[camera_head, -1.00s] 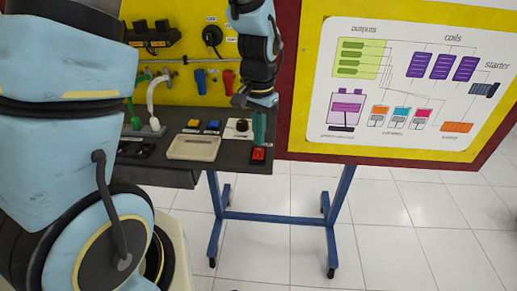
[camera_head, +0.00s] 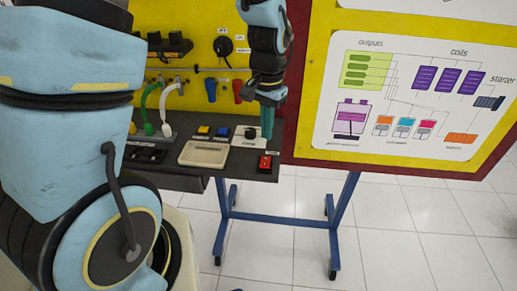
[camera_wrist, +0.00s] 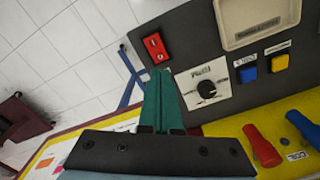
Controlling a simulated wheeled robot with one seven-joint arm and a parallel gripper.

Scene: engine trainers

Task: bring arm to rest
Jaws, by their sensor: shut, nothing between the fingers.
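My gripper (camera_head: 267,136) has green fingers pressed together and empty. In the head view it points down above the right end of the dark bench panel, just behind the red switch (camera_head: 265,163). A gap shows between the fingertips and the switch. In the wrist view the shut fingers (camera_wrist: 160,78) reach up the picture, with the red switch (camera_wrist: 155,47) beyond their tips and a white plate with a black knob (camera_wrist: 206,89) to their right. My arm hangs in front of the yellow board.
A pale tray (camera_head: 204,153), blue and yellow buttons (camera_head: 222,131) and green and white levers (camera_head: 165,118) sit on the panel (camera_head: 175,174). Blue and red handles (camera_head: 238,91) hang on the yellow board. A diagram board (camera_head: 405,100) stands right. Tiled floor (camera_head: 400,225) is open.

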